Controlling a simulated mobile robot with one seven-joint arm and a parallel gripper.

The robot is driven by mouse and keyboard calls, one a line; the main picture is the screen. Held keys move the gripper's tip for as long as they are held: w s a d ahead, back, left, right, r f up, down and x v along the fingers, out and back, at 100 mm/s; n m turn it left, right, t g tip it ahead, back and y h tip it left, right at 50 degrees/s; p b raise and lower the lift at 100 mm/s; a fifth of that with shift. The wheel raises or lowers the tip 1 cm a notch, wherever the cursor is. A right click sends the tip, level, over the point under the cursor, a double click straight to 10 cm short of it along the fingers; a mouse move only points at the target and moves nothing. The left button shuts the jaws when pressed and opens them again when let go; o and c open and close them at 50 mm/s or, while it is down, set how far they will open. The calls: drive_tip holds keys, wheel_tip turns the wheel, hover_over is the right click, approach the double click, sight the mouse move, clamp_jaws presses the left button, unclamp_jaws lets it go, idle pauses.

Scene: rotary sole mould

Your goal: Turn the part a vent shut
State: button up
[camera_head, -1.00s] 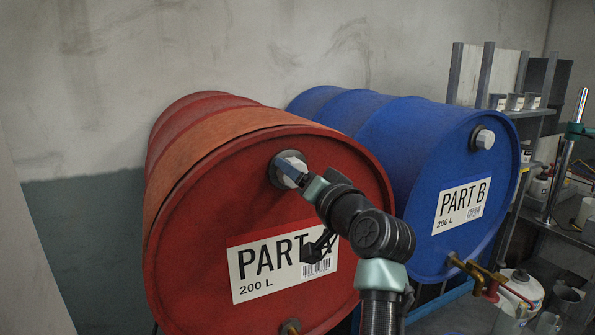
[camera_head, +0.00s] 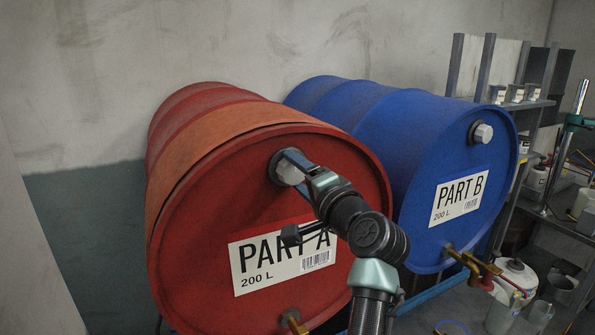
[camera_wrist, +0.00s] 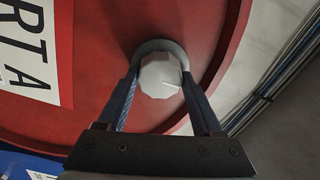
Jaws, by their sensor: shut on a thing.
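The part A vent (camera_head: 287,168) is a pale faceted cap in a dark round collar, high on the front face of the red part A drum (camera_head: 190,255). In the wrist view the vent cap (camera_wrist: 160,76) sits between the two fingers of my gripper (camera_wrist: 163,85), with a thin white mark on its face. My gripper (camera_head: 289,165) is shut on the cap. In the head view its fingers partly cover the cap. The part A label (camera_head: 255,275) is partly hidden by my arm.
A blue part B drum (camera_head: 400,130) lies on the right with its own capped vent (camera_head: 483,133). Brass taps (camera_head: 468,262) stick out low on the drum fronts. A shelf (camera_head: 530,104) with cups stands at the far right. A wall is close behind.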

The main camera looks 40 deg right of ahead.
drive_tip(key=shift+f, duration=0.1)
idle(0.3)
drive_tip(key=o, duration=1.4)
drive_tip(key=shift+c, duration=0.2)
drive_tip(key=b+v, duration=0.5)
drive_tip(key=v, duration=0.8)
